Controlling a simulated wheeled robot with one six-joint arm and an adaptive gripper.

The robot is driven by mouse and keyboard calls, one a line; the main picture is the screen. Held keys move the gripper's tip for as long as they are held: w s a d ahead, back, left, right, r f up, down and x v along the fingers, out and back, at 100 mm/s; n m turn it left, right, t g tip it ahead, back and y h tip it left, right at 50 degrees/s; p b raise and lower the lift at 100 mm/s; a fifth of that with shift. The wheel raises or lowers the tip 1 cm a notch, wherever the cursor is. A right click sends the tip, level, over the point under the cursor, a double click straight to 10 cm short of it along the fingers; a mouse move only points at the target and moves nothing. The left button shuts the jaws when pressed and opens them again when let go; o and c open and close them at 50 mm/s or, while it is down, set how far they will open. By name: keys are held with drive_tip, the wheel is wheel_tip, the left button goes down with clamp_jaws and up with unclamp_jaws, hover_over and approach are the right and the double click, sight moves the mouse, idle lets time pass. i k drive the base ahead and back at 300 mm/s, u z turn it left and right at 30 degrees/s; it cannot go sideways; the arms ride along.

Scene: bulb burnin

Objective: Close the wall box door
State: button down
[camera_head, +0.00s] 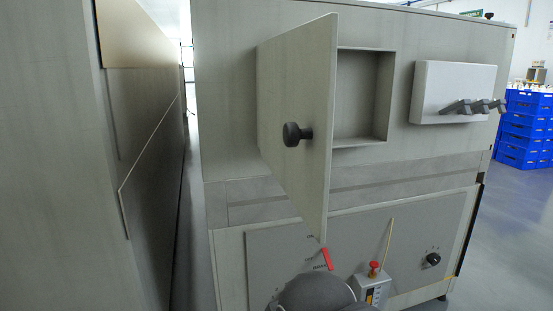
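The wall box door (305,85) stands open, swung out from the grey cabinet front toward me. A black round knob (292,134) sticks out from the left-hand face of the door. The wall box (362,97) is an open rectangular recess to the right of the door, and the part of it that shows looks empty. The door hides the left part of the recess. My gripper is not in view. A dark grey rounded part at the bottom edge seems to belong to my arm, below the door.
A white panel with several grey levers (452,90) is right of the recess. Below are a red lever (327,259), a small box with a red button (372,282) and a black dial (433,259). A grey cabinet (60,150) stands close on the left. Blue crates (524,128) stand far right.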

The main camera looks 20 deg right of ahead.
sight(298, 66)
drive_tip(key=u, duration=0.6)
drive_tip(key=k, duration=1.2)
drive_tip(key=z, duration=0.8)
